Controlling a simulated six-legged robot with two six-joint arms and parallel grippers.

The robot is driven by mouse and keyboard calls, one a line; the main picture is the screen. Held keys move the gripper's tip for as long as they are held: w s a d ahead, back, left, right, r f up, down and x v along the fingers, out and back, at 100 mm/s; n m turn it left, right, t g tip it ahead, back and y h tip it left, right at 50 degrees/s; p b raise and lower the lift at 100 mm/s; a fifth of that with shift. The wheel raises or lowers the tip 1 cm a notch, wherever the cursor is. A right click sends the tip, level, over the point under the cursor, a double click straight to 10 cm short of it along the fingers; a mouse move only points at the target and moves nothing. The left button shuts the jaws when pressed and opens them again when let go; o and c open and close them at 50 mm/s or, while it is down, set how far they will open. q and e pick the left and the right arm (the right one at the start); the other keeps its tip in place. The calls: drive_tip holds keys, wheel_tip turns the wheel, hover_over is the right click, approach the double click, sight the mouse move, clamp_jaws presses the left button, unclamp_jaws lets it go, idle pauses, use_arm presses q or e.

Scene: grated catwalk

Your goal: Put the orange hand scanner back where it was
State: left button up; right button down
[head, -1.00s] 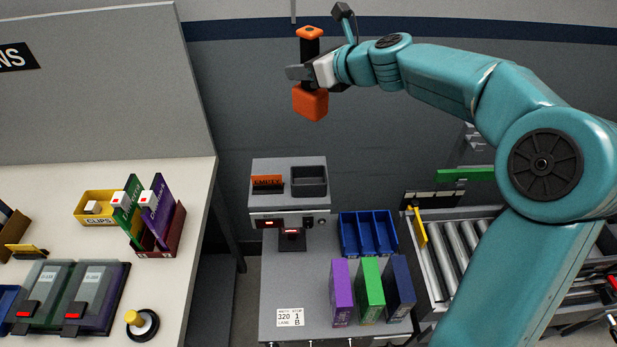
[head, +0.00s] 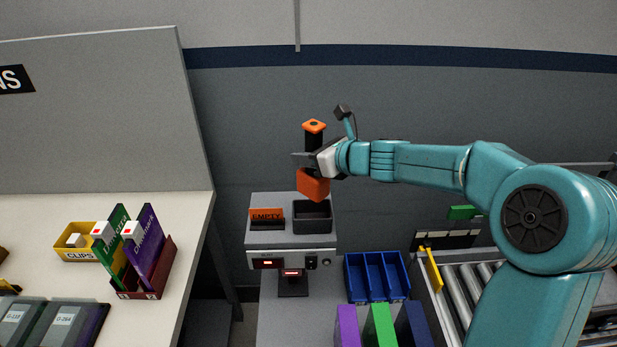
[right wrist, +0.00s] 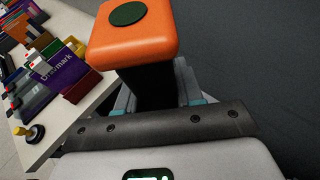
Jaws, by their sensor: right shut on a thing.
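The orange hand scanner (head: 313,186) has an orange block at its lower end, a black grip and an orange cap. My right gripper (head: 309,160) is shut on its black grip and holds it upright. In the head view its lower end shows just above the black open holder (head: 312,216) on top of the grey station; I cannot tell if they touch. In the right wrist view the scanner's orange cap (right wrist: 135,30) fills the upper middle, and the holder is hidden. My left gripper is not in view.
An orange EMPTY sign (head: 266,215) stands left of the holder. Blue bins (head: 376,277) and upright purple, green and navy boxes are in front, with a roller conveyor (head: 470,280) at right. A white table (head: 180,225) with folders and a yellow CLIPS box is at left.

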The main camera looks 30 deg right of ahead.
sight(308, 173)
drive_tip(key=f, duration=0.1)
drive_tip(key=f+b, duration=0.1)
drive_tip(key=f, duration=0.2)
drive_tip(key=shift+w+f+b, duration=0.15)
drive_tip(key=shift+w+b, duration=0.1)
drive_tip(key=shift+b, duration=0.1)
drive_tip(key=shift+s, duration=0.2)
drive_tip(key=shift+w+f+b, duration=0.2)
drive_tip(key=shift+f+b, duration=0.1)
drive_tip(key=shift+b, duration=0.05)
drive_tip(key=shift+s+f, duration=0.1)
drive_tip(key=shift+f, duration=0.1)
drive_tip(key=c, duration=0.7)
unclamp_jaws()
